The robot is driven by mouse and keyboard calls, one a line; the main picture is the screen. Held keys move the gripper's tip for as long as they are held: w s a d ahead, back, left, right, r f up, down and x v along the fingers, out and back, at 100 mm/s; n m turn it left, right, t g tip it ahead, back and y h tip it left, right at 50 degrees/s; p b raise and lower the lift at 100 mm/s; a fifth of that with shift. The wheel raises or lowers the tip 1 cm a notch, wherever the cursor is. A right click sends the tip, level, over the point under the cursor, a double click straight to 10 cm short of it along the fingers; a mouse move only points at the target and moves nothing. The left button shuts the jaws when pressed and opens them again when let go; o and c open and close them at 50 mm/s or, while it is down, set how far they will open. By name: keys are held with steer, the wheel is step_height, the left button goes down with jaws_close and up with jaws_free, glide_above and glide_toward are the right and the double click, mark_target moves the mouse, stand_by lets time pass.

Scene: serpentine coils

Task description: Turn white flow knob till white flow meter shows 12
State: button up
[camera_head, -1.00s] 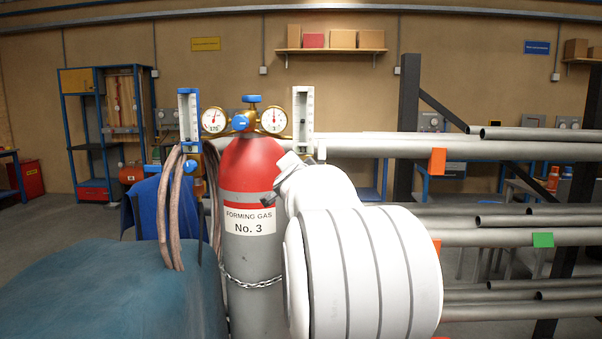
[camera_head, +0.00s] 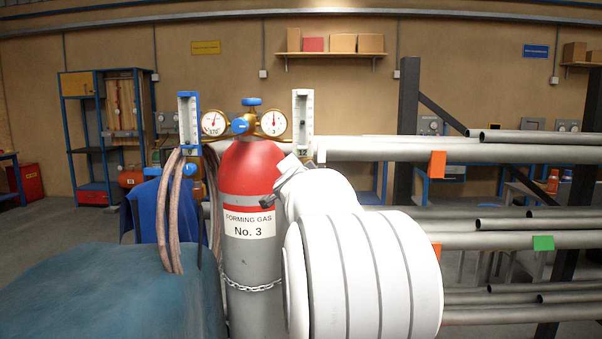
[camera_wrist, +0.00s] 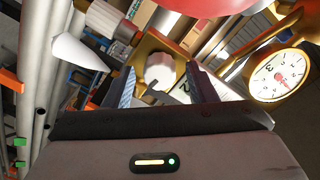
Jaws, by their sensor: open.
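The white flow meter (camera_head: 303,112) stands upright right of the gauges in the head view; its reading is too small to make out. In the wrist view a round white knob (camera_wrist: 160,71) sits on a brass block. My gripper (camera_wrist: 162,88) is open, with one finger on each side of the knob; I cannot tell whether they touch it.
A blue flow meter (camera_head: 189,120) stands left of two dial gauges (camera_head: 214,123) above the red and grey gas cylinder (camera_head: 252,175). Hoses (camera_head: 170,215) hang at the left. Steel pipes (camera_head: 500,150) lie on a rack at the right. A gauge (camera_wrist: 278,76) is close beside my gripper.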

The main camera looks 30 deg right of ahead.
steer(key=v, duration=0.7)
steer(key=shift+s+a, duration=0.25)
steer(key=shift+s, duration=0.1)
steer(key=s+a+f+n+g+y, duration=0.1)
steer(key=s+a+f+n+y, duration=0.15)
steer(key=a+f+n, duration=0.35)
steer(key=s+a+f+n+g+y, duration=0.1)
steer(key=a+f+y, duration=0.3)
steer(key=a, duration=0.4)
steer(key=s+a+f+n+g+y, duration=0.1)
steer(key=s+a+f+n+y, duration=0.1)
steer(key=a+f+n+y, duration=0.35)
steer(key=s+a+f+n+g, duration=0.2)
steer(key=s+a+f+g, duration=0.2)
steer(key=s+f, duration=0.3)
steer(key=s+a+f+n+g+h, duration=0.1)
steer(key=s+a+f+n+g, duration=0.2)
steer(key=s+f, duration=0.4)
steer(key=s+a+g, duration=0.1)
steer(key=s, duration=0.5)
steer(key=shift+a+f, duration=0.25)
steer(key=shift+f, duration=0.05)
steer(key=shift+s, duration=0.1)
steer(key=shift+c, duration=0.2)
stand_by(1.3)
